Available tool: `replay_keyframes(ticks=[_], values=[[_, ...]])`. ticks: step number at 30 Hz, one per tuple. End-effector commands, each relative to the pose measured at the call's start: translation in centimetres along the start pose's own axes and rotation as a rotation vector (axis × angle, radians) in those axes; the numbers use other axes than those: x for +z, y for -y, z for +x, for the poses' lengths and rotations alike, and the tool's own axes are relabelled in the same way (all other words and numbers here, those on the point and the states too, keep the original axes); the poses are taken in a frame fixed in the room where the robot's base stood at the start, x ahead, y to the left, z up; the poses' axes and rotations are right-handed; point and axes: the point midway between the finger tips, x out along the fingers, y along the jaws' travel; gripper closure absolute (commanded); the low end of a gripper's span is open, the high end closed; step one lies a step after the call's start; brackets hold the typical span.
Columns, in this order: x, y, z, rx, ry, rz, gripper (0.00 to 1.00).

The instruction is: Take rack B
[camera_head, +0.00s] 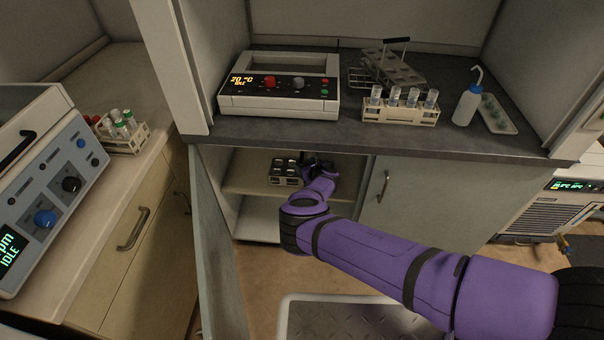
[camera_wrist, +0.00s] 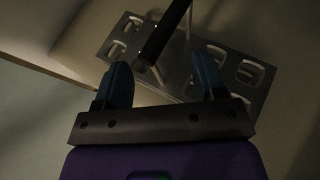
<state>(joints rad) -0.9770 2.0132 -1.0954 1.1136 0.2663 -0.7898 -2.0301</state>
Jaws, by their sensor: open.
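A grey metal rack (camera_head: 286,171) with several holes stands on the shelf inside the open lower cabinet. No label shows on it, so I cannot tell from markings that it is rack B. In the wrist view, the rack's perforated plate (camera_wrist: 248,72) spreads behind my fingers, with a black bar handle (camera_wrist: 163,35) above it. My gripper (camera_wrist: 161,68) is open, its two blue fingertips on either side of the handle's near end. I cannot tell whether either finger touches it. In the head view, my gripper (camera_head: 316,165) is dark and small at the rack's right side.
The countertop (camera_head: 380,142) overhangs the shelf (camera_head: 250,186). An open cabinet door (camera_head: 217,240) stands on the left, a closed one (camera_head: 415,200) on the right. On the counter are a heater unit (camera_head: 280,88), another handled metal rack (camera_head: 397,68), a tube rack (camera_head: 401,113) and a wash bottle (camera_head: 467,103).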

Motion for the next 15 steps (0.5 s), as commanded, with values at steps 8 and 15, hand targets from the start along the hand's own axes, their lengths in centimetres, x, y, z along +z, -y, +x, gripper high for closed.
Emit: replay_keyframes(ticks=[8,15], values=[[0.0,0.1,3.1,0.0,0.0,0.001,0.35],[0.0,0.1,4.4,0.0,-0.001,0.0,0.35]])
